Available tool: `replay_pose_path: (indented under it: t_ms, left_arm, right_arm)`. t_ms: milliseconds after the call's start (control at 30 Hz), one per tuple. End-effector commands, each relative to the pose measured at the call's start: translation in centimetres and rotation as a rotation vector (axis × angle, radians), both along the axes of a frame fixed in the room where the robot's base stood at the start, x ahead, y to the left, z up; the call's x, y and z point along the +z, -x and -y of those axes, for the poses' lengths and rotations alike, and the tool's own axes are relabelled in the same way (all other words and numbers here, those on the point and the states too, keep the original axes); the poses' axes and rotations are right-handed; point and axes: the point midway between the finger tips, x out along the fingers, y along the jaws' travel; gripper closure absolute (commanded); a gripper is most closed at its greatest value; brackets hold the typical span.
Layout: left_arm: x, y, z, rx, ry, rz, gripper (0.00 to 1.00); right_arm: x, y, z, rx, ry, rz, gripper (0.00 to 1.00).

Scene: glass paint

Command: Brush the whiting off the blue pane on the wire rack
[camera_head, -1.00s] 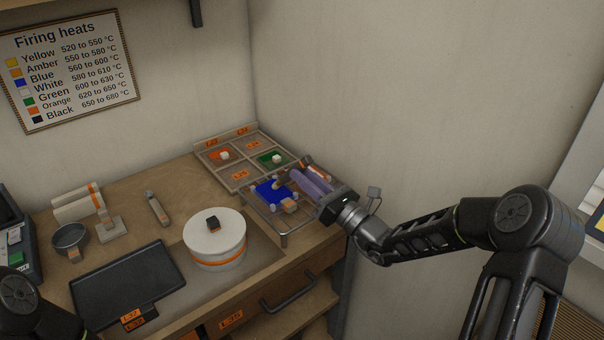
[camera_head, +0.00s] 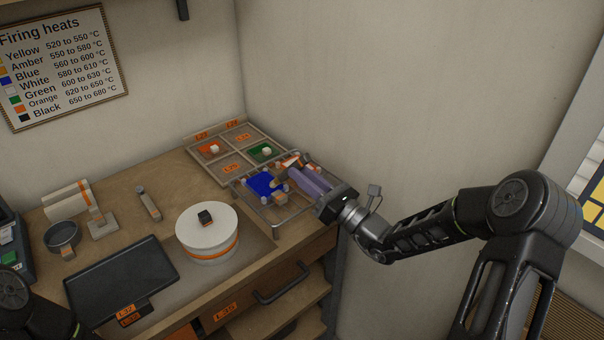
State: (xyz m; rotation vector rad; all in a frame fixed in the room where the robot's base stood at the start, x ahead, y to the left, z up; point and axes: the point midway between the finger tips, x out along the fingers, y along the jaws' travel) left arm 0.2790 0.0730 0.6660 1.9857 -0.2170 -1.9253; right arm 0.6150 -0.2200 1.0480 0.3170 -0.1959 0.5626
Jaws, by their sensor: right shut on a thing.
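The blue pane (camera_head: 260,184) lies on the wire rack (camera_head: 281,223) at the right end of the bench, with small pale lumps around its edges. My right gripper (camera_head: 285,177) comes in from the right, low over the pane's right side. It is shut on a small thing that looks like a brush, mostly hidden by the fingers. A tan bit (camera_head: 278,187) shows at the pane's right edge; I cannot tell whether it belongs to the brush or touches the glass. Whiting cannot be made out clearly. My left gripper is out of view; only part of that arm shows at lower left.
A divided tray (camera_head: 233,166) with orange and green panes stands behind the rack, close to the wall.

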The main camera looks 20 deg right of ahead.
Motion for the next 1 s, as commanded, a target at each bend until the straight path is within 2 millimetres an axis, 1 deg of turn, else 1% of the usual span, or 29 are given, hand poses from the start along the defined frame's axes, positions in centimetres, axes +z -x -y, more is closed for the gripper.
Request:
replay_pose_path:
  t_ms: [300, 700, 867, 1000]
  left_arm:
    - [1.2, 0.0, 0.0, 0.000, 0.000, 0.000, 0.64]
    - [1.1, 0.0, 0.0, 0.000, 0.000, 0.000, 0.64]
    - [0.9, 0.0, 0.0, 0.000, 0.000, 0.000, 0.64]
    - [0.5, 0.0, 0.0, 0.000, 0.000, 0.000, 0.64]
  right_arm:
    - [1.3, 0.0, 0.0, 0.001, 0.000, 0.001, 1.00]
    - [1.3, -0.1, -0.1, 0.000, -0.001, 0.002, 1.00]
    - [1.2, -1.2, -0.5, 0.002, -0.001, 0.003, 1.00]
    - [1.1, -2.8, -1.2, 0.003, -0.001, 0.004, 1.00]
